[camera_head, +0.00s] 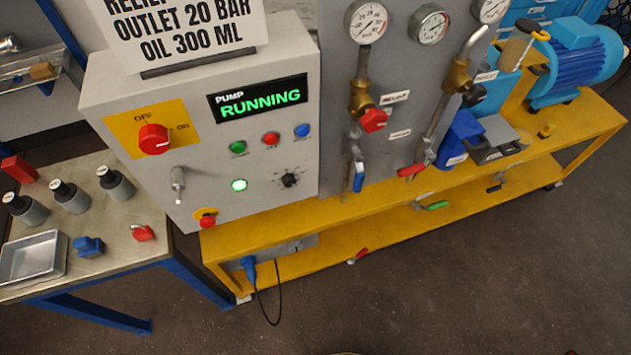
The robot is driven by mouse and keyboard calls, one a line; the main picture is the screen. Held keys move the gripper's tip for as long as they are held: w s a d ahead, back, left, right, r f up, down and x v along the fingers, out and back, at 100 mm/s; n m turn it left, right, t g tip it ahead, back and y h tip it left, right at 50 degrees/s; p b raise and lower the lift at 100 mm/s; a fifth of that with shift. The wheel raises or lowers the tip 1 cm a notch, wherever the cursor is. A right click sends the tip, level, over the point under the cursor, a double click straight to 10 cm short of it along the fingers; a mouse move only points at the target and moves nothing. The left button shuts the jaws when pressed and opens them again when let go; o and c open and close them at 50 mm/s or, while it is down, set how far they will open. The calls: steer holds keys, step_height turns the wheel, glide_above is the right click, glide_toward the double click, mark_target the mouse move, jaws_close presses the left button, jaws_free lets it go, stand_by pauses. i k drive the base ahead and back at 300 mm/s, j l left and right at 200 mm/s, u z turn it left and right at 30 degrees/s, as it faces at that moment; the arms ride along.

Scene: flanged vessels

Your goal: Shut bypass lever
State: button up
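Several small levers show on the pump skid, and I cannot read which one is marked bypass. A blue lever (359,178) hangs down on the pipe under the left gauge. A red lever (411,170) lies roughly level on the pipe to its right. A green lever (434,205) and a low red lever (358,256) sit lower on the yellow frame. A red knob (373,120) sits beside a brass valve, near two small labels too small to read surely. My gripper is not in view.
The grey control box (243,130) shows PUMP RUNNING in green. A blue motor (578,58) stands at the right on the yellow frame (330,212). A bench (110,245) with bottles, a metal tray and small parts stands left. The floor in front is clear except for a black cable.

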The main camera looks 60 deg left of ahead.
mark_target(359, 176)
steer(key=u, duration=1.85)
